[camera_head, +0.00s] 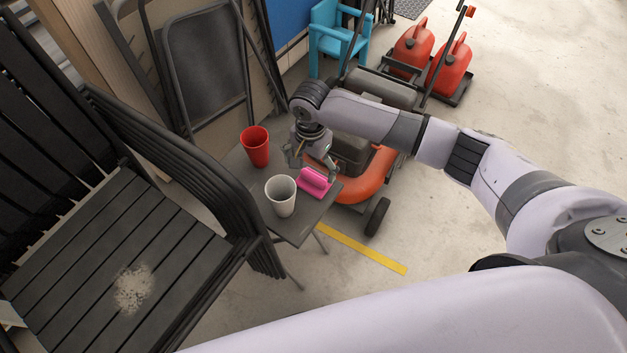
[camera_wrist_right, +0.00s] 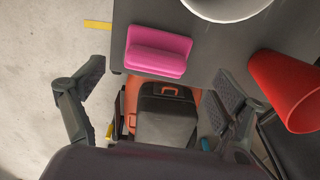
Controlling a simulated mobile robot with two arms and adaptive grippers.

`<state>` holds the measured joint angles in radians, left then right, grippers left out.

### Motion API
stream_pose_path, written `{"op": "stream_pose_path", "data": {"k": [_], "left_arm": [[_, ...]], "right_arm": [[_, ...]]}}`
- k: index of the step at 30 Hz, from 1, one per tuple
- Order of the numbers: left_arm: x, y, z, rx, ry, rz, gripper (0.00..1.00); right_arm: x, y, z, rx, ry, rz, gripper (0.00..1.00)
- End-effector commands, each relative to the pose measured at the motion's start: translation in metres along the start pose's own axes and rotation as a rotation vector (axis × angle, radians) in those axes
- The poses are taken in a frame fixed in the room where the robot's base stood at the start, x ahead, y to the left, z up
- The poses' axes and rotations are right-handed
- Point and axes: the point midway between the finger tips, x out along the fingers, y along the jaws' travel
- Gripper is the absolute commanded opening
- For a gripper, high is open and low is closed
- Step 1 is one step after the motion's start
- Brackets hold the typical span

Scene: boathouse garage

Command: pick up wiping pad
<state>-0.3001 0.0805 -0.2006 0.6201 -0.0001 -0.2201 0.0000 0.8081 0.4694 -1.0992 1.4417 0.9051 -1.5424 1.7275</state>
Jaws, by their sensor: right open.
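The pink wiping pad (camera_head: 314,182) lies on the small dark table (camera_head: 290,229), near its right edge, in the head view. In the right wrist view the pad (camera_wrist_right: 158,52) is near the top middle, ahead of the fingers and near the table edge. My right gripper (camera_head: 312,162) is just behind the pad in the head view. In the wrist view its two fingers (camera_wrist_right: 158,92) are spread wide with nothing between them touching. My left gripper does not show.
A white cup (camera_head: 281,197) stands beside the pad, and a red cup (camera_head: 255,147) stands farther back on the table. An orange mower (camera_head: 367,180) is just beyond the table. A black slatted chair (camera_head: 120,260) with a pale dusty patch stands at left.

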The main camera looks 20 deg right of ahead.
Motion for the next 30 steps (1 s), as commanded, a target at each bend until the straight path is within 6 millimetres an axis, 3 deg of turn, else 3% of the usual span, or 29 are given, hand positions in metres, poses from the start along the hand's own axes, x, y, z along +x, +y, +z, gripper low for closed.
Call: {"op": "stream_pose_path", "data": {"k": [13, 21, 30], "left_arm": [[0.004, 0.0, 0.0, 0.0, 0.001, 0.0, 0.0], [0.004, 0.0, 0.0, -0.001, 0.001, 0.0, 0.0], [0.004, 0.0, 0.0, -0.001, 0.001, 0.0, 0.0]], "right_arm": [[0.051, 0.003, -0.006, 0.0, -0.001, -0.001, 0.9], [0.053, 0.003, -0.006, -0.001, 0.0, -0.001, 0.89], [0.053, 0.003, -0.006, -0.001, 0.0, -0.001, 0.69]]}}
